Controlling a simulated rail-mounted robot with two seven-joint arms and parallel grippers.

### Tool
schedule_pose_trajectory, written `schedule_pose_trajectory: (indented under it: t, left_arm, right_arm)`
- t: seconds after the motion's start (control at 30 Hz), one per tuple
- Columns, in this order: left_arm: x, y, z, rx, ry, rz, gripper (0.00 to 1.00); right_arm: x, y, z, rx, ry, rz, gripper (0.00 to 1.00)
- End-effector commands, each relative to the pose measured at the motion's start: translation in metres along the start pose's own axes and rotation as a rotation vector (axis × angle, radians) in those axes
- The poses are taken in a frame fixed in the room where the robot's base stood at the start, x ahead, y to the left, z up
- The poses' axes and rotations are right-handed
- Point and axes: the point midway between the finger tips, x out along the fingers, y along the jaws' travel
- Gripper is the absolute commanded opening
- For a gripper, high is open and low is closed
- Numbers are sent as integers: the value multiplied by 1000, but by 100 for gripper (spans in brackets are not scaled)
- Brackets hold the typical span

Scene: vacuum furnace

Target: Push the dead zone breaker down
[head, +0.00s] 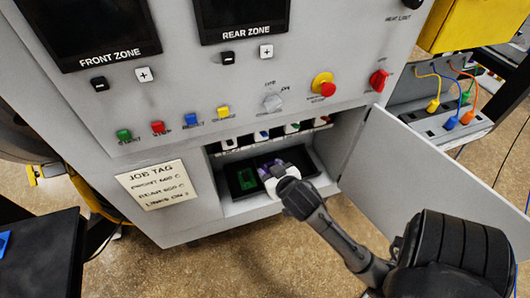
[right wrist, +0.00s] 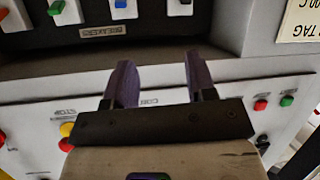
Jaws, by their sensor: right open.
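A row of breakers (head: 277,132) sits at the top of the open lower compartment of the furnace panel. The right wrist view shows it upside down, with a green breaker (right wrist: 56,8), a blue breaker (right wrist: 120,4) and a dark one (right wrist: 180,4). A small label plate (right wrist: 100,31) is too blurred to read, so I cannot tell which is the dead zone breaker. My right gripper (head: 268,168) is at the compartment mouth, below the breakers and apart from them. Its purple fingers are open and empty in the right wrist view (right wrist: 160,82). My left gripper is out of view.
A dark tray (head: 234,188) with a green item lies in the compartment. Above are coloured buttons (head: 190,118), knobs and a red-yellow stop button (head: 323,84). A job tag (head: 155,184) is left.

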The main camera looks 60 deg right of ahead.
Motion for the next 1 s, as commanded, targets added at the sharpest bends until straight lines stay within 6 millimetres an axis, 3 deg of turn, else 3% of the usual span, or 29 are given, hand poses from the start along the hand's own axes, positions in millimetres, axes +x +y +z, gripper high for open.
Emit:
schedule_pose_trajectory:
  t: [0.03,0.1,0.4,0.6,0.77,1.0]
  left_arm:
    - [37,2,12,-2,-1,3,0]
    - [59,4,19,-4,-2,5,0]
    - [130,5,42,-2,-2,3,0]
    - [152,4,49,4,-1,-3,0]
    - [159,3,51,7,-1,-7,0]
    - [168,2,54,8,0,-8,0]
  right_arm:
    - [19,3,23,21,43,21,51]
    - [32,11,30,45,100,47,51]
    - [70,39,49,123,292,129,51]
    - [80,49,54,148,359,155,51]
    - [86,53,53,155,380,162,51]
    - [117,60,41,154,385,163,51]
